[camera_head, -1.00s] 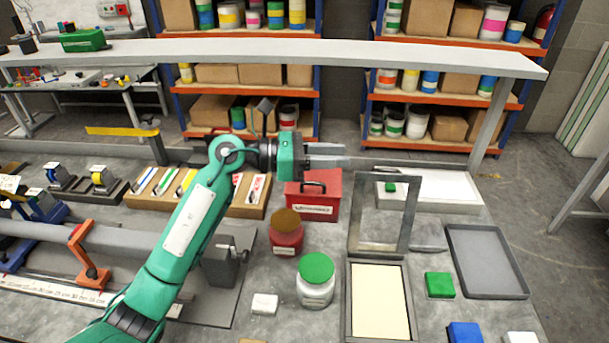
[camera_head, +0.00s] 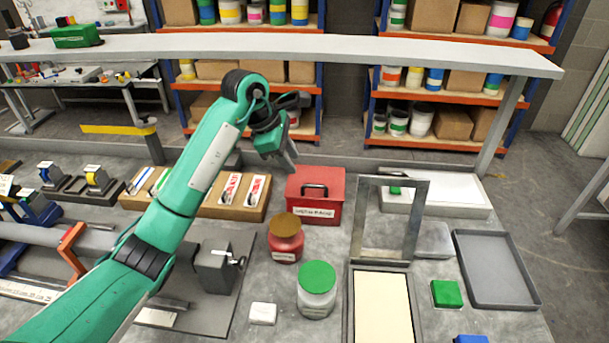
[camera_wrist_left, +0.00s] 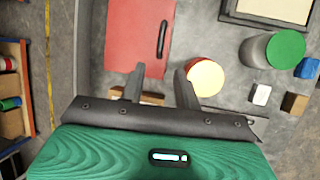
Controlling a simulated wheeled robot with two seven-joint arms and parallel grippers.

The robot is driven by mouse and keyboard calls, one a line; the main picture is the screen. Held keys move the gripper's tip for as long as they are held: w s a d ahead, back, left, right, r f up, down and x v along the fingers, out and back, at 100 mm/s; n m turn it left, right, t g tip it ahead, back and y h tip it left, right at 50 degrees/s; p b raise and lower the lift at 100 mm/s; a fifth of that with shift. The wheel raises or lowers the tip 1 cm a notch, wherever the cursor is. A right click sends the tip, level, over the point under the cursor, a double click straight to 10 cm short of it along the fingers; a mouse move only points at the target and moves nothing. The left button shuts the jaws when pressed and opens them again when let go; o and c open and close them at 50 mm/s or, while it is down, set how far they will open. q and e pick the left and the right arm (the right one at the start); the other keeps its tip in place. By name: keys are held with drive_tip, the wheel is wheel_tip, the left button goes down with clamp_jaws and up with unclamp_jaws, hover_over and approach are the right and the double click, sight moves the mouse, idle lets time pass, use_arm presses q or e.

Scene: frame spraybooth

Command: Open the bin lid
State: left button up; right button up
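The bin is a red box (camera_head: 316,212) with a white label on its front, standing on the worktop. Its red lid (camera_head: 305,178) is down and carries a black handle (camera_head: 315,187). The lid also shows from above in the left wrist view (camera_wrist_left: 128,38), with the handle (camera_wrist_left: 163,38) toward its right side. My left gripper (camera_head: 288,163) points down just beyond the bin's back left corner, apart from the handle. In the wrist view its two fingers (camera_wrist_left: 159,76) are spread, with nothing between them. My right gripper is not in view.
A red jar with a brown lid (camera_head: 285,244) and a white jar with a green lid (camera_head: 317,290) stand before the bin. An upright metal frame (camera_head: 359,222) is to its right, a wooden holder (camera_head: 225,207) to its left. A long grey beam (camera_head: 350,47) crosses above.

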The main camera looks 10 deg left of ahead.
sight(304, 186)
use_arm(q)
drive_tip(key=p+x, duration=0.1)
drive_tip(key=x, duration=0.6)
drive_tip(key=shift+d+f+p, duration=0.1)
drive_tip(key=shift+f+p, duration=0.1)
drive_tip(key=shift+p, duration=0.15)
drive_tip(key=shift+w+d+f, duration=0.1)
drive_tip(key=shift+d+f, duration=0.1)
drive_tip(key=shift+f, duration=0.25)
clamp_jaws()
